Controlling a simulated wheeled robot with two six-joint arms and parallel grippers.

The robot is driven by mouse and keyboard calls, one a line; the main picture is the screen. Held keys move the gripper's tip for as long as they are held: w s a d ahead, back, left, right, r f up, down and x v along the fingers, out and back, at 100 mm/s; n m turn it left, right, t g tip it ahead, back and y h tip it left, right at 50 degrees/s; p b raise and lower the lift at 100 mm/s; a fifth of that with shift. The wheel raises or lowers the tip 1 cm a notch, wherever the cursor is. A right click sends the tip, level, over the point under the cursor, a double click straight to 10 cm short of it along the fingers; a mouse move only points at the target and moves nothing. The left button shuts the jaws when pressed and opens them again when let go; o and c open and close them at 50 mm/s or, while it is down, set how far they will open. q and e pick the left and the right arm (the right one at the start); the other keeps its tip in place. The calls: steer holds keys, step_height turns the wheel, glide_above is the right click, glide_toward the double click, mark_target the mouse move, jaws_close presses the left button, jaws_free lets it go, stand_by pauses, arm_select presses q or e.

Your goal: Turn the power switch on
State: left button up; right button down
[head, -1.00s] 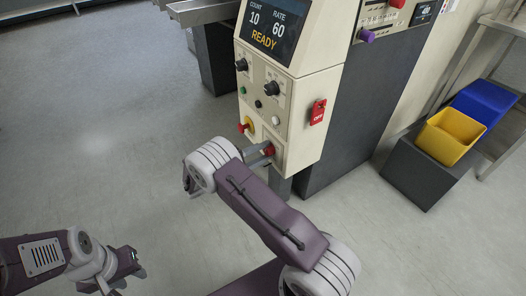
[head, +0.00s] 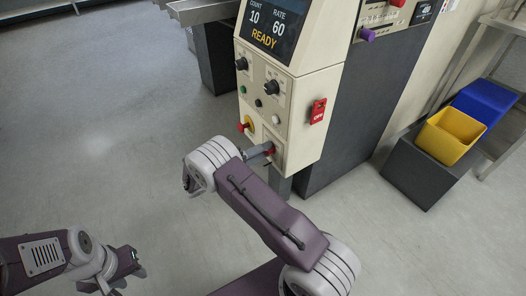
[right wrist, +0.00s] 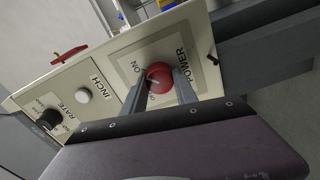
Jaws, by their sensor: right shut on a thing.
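The power switch is a round red knob (right wrist: 160,76) on a panel plate marked POWER and ON, low on the cream control cabinet. A pale mark shows on its face; I cannot tell which setting it points at. My right gripper (right wrist: 163,86) is shut on the knob, one finger on each side of it. In the head view the right gripper (head: 267,151) reaches the cabinet's lower front and partly hides the red knob (head: 271,150). My left gripper (head: 134,264) is low at the left, away from the cabinet; its finger opening is unclear.
Above the switch are a red-and-yellow button (head: 246,125), black knobs and a screen (head: 270,24) reading READY. Yellow (head: 450,136) and blue bins stand at right. The left floor is clear.

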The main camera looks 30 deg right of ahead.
stand_by(0.3)
steer(key=c, duration=1)
jaws_free()
steer(key=shift+o, duration=0.2)
steer(key=a+p, duration=0.3)
steer(key=a, duration=0.6)
steer(key=shift+s, duration=0.35)
